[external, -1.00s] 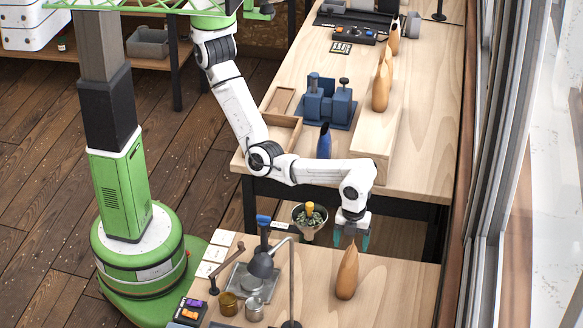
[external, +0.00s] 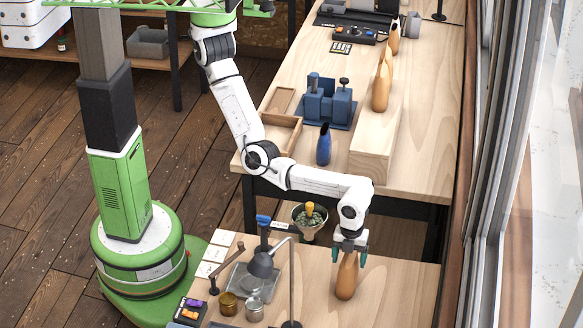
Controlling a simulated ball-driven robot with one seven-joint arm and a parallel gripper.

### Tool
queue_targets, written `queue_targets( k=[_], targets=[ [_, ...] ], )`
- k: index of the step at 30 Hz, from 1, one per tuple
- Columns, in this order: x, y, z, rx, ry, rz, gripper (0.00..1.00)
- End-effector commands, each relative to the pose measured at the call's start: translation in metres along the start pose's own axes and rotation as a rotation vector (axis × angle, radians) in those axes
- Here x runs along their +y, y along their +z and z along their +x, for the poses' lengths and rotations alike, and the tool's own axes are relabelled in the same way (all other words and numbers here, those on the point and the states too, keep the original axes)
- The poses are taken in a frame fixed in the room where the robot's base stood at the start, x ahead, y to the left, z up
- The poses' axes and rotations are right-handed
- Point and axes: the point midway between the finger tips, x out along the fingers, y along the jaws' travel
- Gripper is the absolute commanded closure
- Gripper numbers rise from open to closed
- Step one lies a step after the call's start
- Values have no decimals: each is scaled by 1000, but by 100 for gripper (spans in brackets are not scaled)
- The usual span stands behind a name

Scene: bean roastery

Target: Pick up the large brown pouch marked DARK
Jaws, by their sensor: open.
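A large brown pouch (external: 346,281) stands upright on the near wooden table, right of the lamp; no DARK marking is readable on it from this side. My gripper (external: 349,256) points down over the pouch's top, its teal fingers apart, one on each side of the narrow upper end. The top tip of the pouch is hidden by the gripper. I cannot tell whether the fingers touch it.
A bowl of green bits (external: 309,219) is behind the table's edge. A blue pouch (external: 324,146) and more brown pouches (external: 382,85) stand on the far bench. Right of the pouch the table is clear.

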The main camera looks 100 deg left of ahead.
Motion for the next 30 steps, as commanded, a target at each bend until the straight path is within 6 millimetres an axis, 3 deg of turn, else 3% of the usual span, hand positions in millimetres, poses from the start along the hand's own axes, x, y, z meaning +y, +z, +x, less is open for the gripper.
queue_targets(
  k=[20, 30],
  targets=[
    [0, 0, 5, 0, 1, 0, 22],
    [0, 0, 5, 0, 1, 0, 52]
  ],
)
